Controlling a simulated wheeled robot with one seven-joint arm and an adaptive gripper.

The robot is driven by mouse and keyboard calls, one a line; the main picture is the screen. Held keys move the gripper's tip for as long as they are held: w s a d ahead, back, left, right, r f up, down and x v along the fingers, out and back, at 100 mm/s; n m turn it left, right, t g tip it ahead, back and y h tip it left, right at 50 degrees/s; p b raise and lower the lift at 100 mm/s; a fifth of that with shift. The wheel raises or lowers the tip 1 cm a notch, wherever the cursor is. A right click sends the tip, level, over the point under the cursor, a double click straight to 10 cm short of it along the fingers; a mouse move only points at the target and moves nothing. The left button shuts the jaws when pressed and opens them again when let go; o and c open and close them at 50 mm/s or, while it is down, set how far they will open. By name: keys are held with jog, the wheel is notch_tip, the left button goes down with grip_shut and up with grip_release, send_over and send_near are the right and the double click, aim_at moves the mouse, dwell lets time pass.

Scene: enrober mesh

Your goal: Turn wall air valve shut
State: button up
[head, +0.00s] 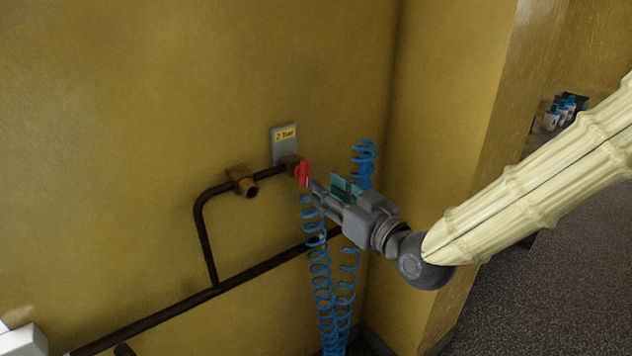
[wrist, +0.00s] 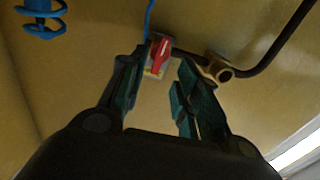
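The wall air valve has a red handle (head: 302,172) at the right end of a dark pipe, just below a grey plate with a yellow label (head: 284,135). My gripper (head: 314,188) reaches in from the right, with its fingertips close to the handle. In the wrist view the red handle (wrist: 160,54) appears between the tips of two spread, teal-padded fingers (wrist: 162,64). The gripper is open and holds nothing. I cannot tell whether a finger touches the handle. The valve body is partly hidden behind the handle.
A brass fitting (head: 240,180) sticks out of the pipe (head: 203,235) left of the valve. Blue coiled hoses (head: 320,280) hang below and beside my gripper. A wall corner stands close on the right. White bottles (head: 552,118) stand far right.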

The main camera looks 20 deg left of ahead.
jog(key=shift+v, duration=1.75)
